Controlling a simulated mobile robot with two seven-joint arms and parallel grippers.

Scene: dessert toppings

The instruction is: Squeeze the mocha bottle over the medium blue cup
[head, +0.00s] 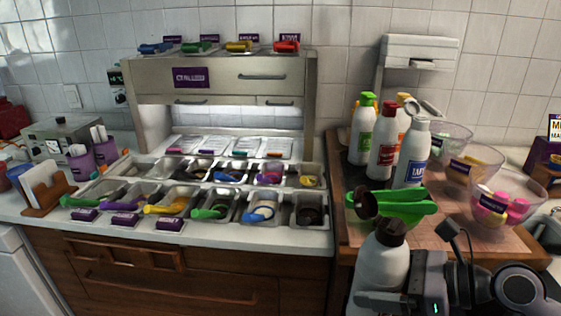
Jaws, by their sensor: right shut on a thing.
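A white bottle (378,267) with a dark brown cap, which looks like the mocha bottle, stands out at the bottom right of the head view. My right gripper (398,299) is shut around its body and holds it about upright, cap up. Its lower part and any label are hidden by the gripper and the frame edge. My left gripper is not in view.
Green scoop-like items (400,208) and a dark brown round piece (365,204) lie just behind the held bottle on the wooden board (470,243). Several capped bottles (383,146) and clear bowls (507,216) stand beyond. Topping trays (310,210) fill the left counter.

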